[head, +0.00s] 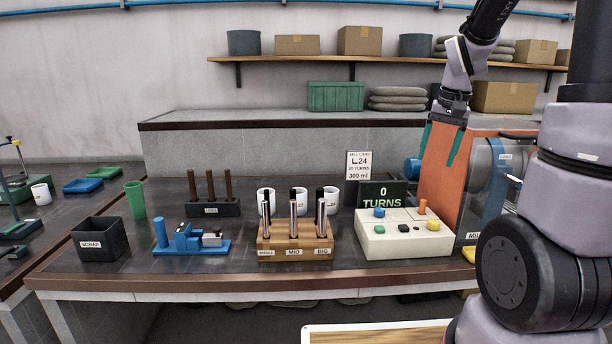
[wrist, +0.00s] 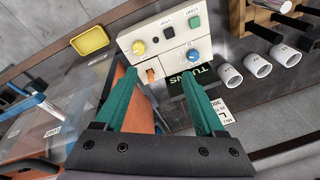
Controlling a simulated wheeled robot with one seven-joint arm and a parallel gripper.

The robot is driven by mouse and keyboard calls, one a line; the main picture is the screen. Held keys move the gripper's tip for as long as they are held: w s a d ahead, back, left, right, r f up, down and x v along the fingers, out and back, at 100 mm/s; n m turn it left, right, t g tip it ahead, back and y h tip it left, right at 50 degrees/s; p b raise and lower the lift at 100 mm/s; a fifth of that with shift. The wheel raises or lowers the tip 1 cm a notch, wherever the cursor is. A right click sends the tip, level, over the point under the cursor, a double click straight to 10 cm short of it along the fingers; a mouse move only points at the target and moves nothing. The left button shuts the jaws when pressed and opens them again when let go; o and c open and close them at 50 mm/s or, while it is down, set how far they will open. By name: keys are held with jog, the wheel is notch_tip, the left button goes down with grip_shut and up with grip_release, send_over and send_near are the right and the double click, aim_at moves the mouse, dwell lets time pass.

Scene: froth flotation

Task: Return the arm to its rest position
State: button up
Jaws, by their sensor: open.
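My gripper (head: 440,143) hangs fingers down at the right of the head view, its two green fingers spread apart with nothing between them. It is in front of or over the orange machine (head: 440,180); the exact gap is hard to tell. In the wrist view the open green fingers (wrist: 164,105) point toward the white control box (wrist: 165,45). The box, with blue, yellow, black and green buttons and an orange lever, stands left of the orange machine in the head view. The display (head: 382,195) behind the box reads 0 TURNS.
A wooden rack (head: 295,243) with dark-topped rods stands left of the box, with white cups (head: 331,200) behind. Further left are a blue fixture (head: 190,245) and a black scrap bin (head: 100,240). A yellow tray (wrist: 90,41) lies beside the box. A shelf (head: 300,58) runs above.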

jog(key=s+a+r+t, duration=0.2)
jog(key=s+a+r, duration=0.2)
jog(key=s+r, duration=0.2)
jog(key=s+a+r+t+y, duration=0.1)
jog(key=s+a+r+t, duration=0.2)
jog(key=s, duration=0.7)
notch_tip(320, 180, up, 3)
jog(key=shift+a+f+n, duration=0.1)
jog(key=shift+a+n, duration=0.3)
jog(key=shift+a, duration=0.45)
